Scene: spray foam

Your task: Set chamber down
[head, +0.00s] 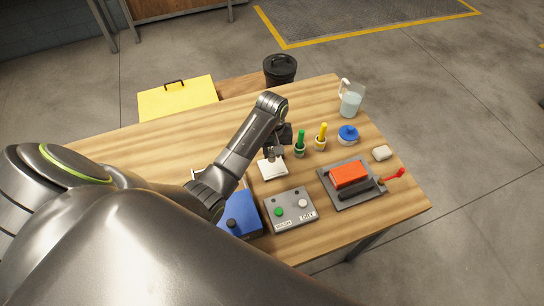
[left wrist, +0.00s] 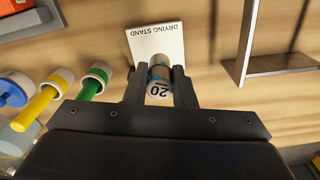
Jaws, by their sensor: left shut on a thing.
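My left gripper (head: 275,151) is over the table beside the white drying stand (head: 272,171). In the left wrist view, the left gripper (left wrist: 159,80) is shut on a small cylindrical chamber (left wrist: 159,91) with the number 20 on its end. The drying stand (left wrist: 156,43), a white plate with lettering, lies just past the fingertips. The chamber's far end overlaps the stand's edge in that view; I cannot tell whether they touch. In the head view the chamber is mostly hidden by the gripper. My right gripper is not in view.
Green (head: 300,143) and yellow (head: 321,136) handled items stand in holders right of the gripper. A blue-lidded pot (head: 348,134), pitcher (head: 350,104) and grey tray (head: 332,187) with a red block are further right. A button box (head: 291,208) and blue box (head: 240,214) are nearer.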

